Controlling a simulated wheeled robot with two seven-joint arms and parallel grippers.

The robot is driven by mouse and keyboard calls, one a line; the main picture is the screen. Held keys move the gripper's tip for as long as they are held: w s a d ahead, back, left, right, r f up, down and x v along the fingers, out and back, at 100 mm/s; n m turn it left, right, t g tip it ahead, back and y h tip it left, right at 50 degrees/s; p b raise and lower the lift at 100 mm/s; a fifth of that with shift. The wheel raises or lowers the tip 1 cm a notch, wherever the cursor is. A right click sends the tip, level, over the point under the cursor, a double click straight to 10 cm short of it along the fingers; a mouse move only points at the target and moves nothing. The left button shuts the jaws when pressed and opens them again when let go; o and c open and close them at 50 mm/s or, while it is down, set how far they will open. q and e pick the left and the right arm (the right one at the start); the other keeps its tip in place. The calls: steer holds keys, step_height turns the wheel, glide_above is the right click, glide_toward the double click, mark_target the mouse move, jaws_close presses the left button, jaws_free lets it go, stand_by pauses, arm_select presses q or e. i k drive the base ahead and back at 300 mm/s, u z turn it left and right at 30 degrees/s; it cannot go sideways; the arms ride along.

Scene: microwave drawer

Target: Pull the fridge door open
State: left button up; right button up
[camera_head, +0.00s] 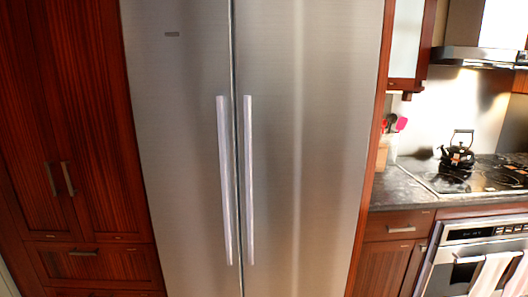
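A tall stainless steel fridge stands straight ahead in the head view. Its left door (180,150) and right door (310,150) meet at a dark vertical seam and both look shut. The left door has a long pale vertical handle (224,180) beside the seam. The right door has a matching handle (248,180) just right of the seam. Neither of my grippers shows in the view, and nothing touches the handles.
Dark red wooden cabinets (75,110) flank the fridge on the left. On the right are a dark counter (392,188), a cooktop (470,176) with a black kettle (458,155), and an oven (475,260) with hanging towels. The space before the fridge doors looks clear.

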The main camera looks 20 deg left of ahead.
mark_target(306, 71)
steer(key=u, duration=0.75)
steer(key=i, duration=0.95)
steer(key=u, duration=1)
